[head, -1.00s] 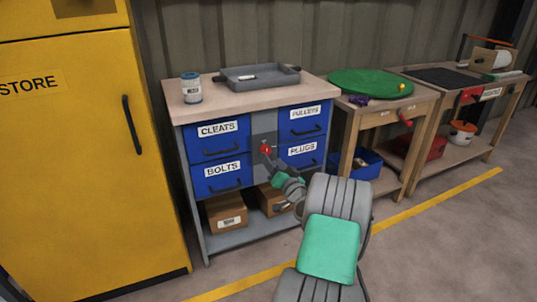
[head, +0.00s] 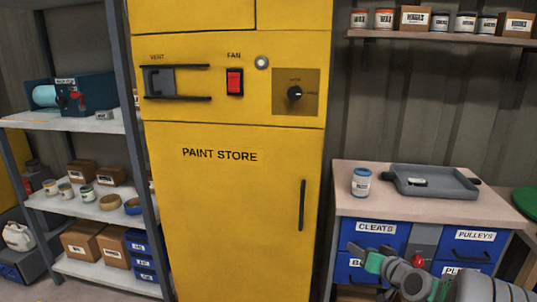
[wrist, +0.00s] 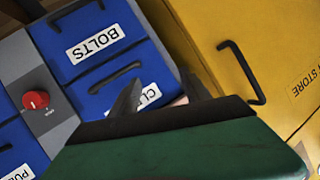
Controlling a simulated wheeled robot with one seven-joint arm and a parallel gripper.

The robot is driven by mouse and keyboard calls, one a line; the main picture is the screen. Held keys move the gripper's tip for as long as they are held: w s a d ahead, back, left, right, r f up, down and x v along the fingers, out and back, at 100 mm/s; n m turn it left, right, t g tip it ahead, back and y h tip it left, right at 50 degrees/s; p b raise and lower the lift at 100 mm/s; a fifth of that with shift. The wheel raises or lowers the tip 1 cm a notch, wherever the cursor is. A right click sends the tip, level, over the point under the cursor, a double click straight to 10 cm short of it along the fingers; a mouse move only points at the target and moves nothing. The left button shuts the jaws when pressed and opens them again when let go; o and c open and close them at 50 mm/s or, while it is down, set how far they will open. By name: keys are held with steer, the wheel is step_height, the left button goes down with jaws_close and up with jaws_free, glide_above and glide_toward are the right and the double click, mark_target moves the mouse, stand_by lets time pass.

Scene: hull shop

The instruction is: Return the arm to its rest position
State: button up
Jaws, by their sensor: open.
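My arm (head: 412,280) reaches in from the bottom right of the head view, low in front of the workbench drawers. My gripper (head: 360,262) points left, in front of the CLEATS and BOLTS drawers, and partly hides the BOLTS label. In the wrist view my gripper (wrist: 160,96) has its two dark fingers apart with nothing held between them. The fingers overlap the end of the CLEATS drawer (wrist: 145,75) in that view. Whether they touch it cannot be told.
The yellow paint store cabinet (head: 235,215) stands left of the bench, its handle (wrist: 242,72) near my fingers in the wrist view. A red knob (wrist: 36,99) sits between the drawers. A can (head: 361,182) and a grey tray (head: 432,182) stand on the bench top (head: 400,207).

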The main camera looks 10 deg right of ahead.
steer(key=s+a+r+n+g+p, duration=0.2)
steer(key=s+a+r+g+p, duration=0.2)
steer(key=a+r+p, duration=0.55)
steer(key=s+a+r+g+p, duration=0.3)
steer(key=s+a+r+p, duration=0.2)
steer(key=s, duration=0.6)
steer(key=s+a+r+n+g+h+p, duration=0.1)
steer(key=s+a+r+g+p, duration=0.2)
steer(key=s+r+p, duration=0.6)
step_height(320, 180, up, 3)
steer(key=shift+s+a+r+h+p, duration=0.2)
steer(key=shift+s+a+h+p, duration=0.15)
steer(key=shift+s+a, duration=0.65)
steer(key=shift+w+a, duration=0.1)
